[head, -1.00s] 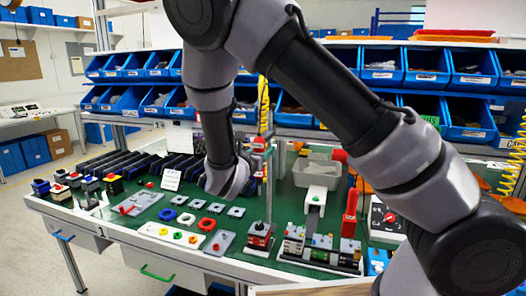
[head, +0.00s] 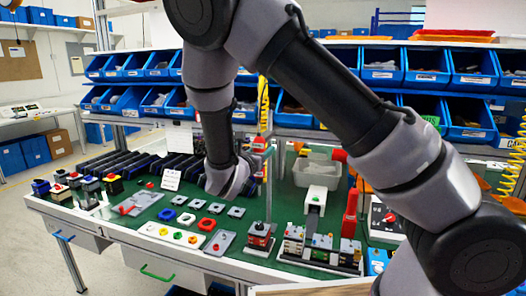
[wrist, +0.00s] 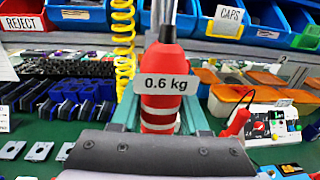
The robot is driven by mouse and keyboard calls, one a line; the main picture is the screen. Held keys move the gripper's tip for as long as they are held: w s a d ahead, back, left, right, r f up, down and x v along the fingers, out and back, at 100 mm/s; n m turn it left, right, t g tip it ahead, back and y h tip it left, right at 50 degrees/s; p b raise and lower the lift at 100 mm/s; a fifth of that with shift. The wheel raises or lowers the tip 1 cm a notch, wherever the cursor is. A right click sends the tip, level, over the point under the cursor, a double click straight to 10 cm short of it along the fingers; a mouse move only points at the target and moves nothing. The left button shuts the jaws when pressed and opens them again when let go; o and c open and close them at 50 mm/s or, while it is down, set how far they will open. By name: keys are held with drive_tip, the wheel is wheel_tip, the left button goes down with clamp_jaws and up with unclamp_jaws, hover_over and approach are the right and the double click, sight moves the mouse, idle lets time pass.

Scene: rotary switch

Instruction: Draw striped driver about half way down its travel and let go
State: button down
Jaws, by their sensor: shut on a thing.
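The striped driver (wrist: 161,57) is a red tool with white bands on its lower body and a white "0.6 kg" tag. It hangs upright in the middle of the wrist view, below a grey cable or rod. My gripper (wrist: 160,112) has a teal finger on each side of the driver's banded part and is shut on it. The driver's lower end is hidden behind my gripper's grey body. In the head view my gripper (head: 262,152) is small and partly hidden by my wrist, and the driver cannot be made out clearly.
A yellow coiled cord (wrist: 123,45) hangs left of the driver. The green bench (head: 150,205) holds switch parts, a white parts tray (head: 170,235) and a grey bin (head: 318,171). Blue bins (head: 405,65) line the back. A red-handled tool (wrist: 238,120) stands at right.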

wheel_tip(320, 180, down, 6)
idle(0.6)
drive_tip(key=shift+c, duration=2)
unclamp_jaws()
drive_tip(key=v, duration=1.1)
